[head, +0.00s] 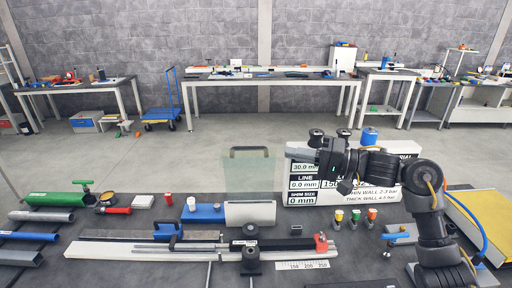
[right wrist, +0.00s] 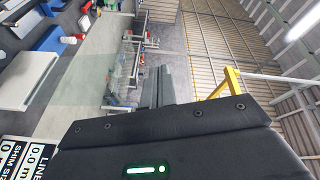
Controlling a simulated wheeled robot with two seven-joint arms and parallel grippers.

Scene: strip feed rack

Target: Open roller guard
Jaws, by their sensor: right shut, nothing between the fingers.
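The roller guard looks to be the clear, greenish panel (head: 248,175) with a dark handle along its top edge. It stands raised behind the pale grey roller housing (head: 250,213), beside a blue block (head: 203,214). The panel also seems to show as a pale green tint in the right wrist view (right wrist: 85,75). My right gripper (head: 297,154) is right of the panel, in front of the white sign board, apart from the handle. Its fingers (right wrist: 160,88) are together and empty in the right wrist view. My left gripper is not in view.
A white sign board (head: 300,198) stands behind the bench, partly hidden by my right arm. A long rail with a black clamp (head: 251,257) lies at the front. Tubes (head: 40,215) lie at left.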

